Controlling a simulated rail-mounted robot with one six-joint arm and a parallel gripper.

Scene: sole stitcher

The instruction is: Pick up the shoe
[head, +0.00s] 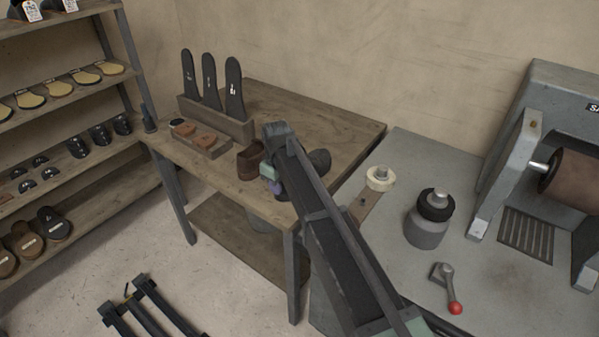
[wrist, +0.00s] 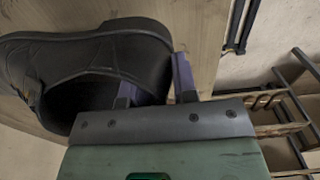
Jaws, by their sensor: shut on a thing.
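The shoe (wrist: 95,55) is dark, near black, and fills the upper left of the wrist view. My gripper (wrist: 154,80) is shut on the rim at one end of its opening, one finger at the inner side and one outside. In the head view my gripper (head: 272,184) is at the table's front right, largely covered by my arm. A dark rounded part of the shoe (head: 319,160) shows just right of my arm. I cannot tell whether the shoe touches the table.
The wooden table (head: 340,118) holds a brown container-like object (head: 249,160), a rack (head: 216,119) of upright dark soles and a small tray (head: 199,139) with brown pieces. A shelf (head: 70,95) stands left. A grey machine bench (head: 490,270) with a red-knobbed lever (head: 450,290) stands right.

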